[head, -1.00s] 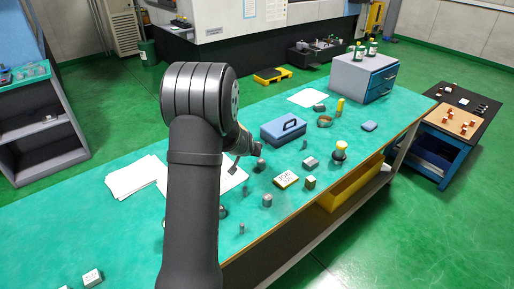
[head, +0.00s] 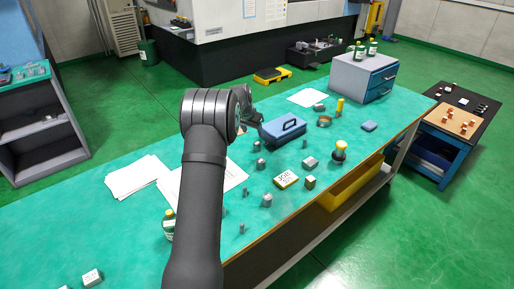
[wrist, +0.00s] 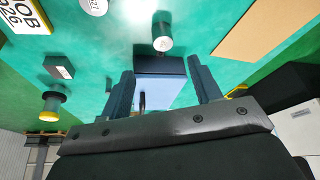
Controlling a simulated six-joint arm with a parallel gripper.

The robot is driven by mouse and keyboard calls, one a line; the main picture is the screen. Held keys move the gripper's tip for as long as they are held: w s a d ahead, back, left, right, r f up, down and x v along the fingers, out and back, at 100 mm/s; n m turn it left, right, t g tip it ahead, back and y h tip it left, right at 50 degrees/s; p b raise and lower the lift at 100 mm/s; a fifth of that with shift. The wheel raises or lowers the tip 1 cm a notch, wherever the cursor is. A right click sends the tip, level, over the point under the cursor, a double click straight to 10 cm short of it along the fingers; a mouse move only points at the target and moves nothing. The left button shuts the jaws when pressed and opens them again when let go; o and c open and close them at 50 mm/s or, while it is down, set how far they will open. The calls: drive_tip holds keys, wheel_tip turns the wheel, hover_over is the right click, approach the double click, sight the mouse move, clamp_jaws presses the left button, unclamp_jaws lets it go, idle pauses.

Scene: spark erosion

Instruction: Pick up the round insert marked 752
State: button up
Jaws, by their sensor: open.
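A round grey insert (wrist: 163,44) with a pale marked top stands in the upper middle of the wrist view, just beyond my fingertips. Its marking is too small to read surely as 752. In the head view, a small grey piece (head: 260,164) left of the blue box seems to be the same one. Another round piece with a marked top (wrist: 95,6) is cut off at the wrist view's top edge. My gripper (wrist: 160,67) is open and empty, its fingers apart above the table. In the head view my gripper (head: 257,120) is partly hidden and small, by the blue box.
The blue box with a dark handle (head: 284,129) lies beneath my fingers in the wrist view. White papers (head: 137,177) lie left. A drawer cabinet (head: 364,77) stands far right.

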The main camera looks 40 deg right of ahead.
sight(257, 143)
drive_tip(key=x, duration=0.6)
drive_tip(key=shift+w+d+f, duration=0.1)
drive_tip(key=shift+d+f, duration=0.1)
drive_tip(key=shift+f, duration=0.1)
drive_tip(key=shift+w+x, duration=0.1)
drive_tip(key=shift+x, duration=1.2)
drive_tip(key=shift+w+x, duration=0.15)
drive_tip(key=shift+x, duration=1.1)
drive_tip(key=shift+d+r, duration=0.1)
drive_tip(key=shift+d, duration=0.05)
clamp_jaws()
drive_tip(key=shift+r, duration=0.1)
